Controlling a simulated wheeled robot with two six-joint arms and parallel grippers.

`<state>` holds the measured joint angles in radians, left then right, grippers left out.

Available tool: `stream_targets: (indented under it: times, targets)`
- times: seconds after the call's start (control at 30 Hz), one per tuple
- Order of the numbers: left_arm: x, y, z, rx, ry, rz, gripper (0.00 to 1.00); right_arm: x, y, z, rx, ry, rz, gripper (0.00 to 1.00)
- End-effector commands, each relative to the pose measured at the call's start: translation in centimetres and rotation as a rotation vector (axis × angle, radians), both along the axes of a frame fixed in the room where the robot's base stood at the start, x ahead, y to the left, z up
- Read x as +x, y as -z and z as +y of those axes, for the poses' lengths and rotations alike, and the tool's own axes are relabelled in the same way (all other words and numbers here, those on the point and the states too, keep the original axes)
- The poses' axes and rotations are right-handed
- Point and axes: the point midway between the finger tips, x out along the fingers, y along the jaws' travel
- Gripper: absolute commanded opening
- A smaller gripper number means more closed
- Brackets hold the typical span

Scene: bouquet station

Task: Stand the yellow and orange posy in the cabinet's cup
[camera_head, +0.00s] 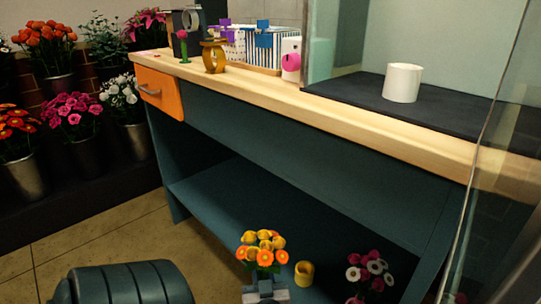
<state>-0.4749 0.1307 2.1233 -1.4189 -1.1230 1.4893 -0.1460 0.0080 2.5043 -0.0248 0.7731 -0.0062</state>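The yellow and orange posy (262,248) shows at the bottom centre, upright, well below the counter top. Grey fingers of my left gripper (265,290) stand on both sides of its stem and look shut on it; the arm behind them is out of frame. The white cup (402,83) stands upright on a dark mat (350,90) inside the glass-sided cabinet (430,25) at the upper right. The posy is apart from the cup, lower and to its left. My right gripper is not in view.
A wooden counter (265,90) with an orange drawer (160,95) runs across. A glass panel (490,150) stands right of the cup. A yellow ring-shaped item (304,273) and a pink and white posy (368,272) are low in front. Potted flowers (75,115) fill the left.

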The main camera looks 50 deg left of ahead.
Motion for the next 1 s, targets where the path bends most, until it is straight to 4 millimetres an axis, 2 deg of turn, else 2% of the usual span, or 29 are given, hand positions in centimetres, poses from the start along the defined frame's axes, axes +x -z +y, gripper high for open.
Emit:
stream_targets:
  times: [0.8, 1.0]
  targets:
    - [-0.1, -6.6, 0.0, 0.001, 0.000, -0.002, 0.00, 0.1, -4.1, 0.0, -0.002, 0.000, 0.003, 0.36]
    - [-0.1, -6.9, 0.0, 0.001, 0.000, 0.000, 0.00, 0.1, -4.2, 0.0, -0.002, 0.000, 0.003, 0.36]
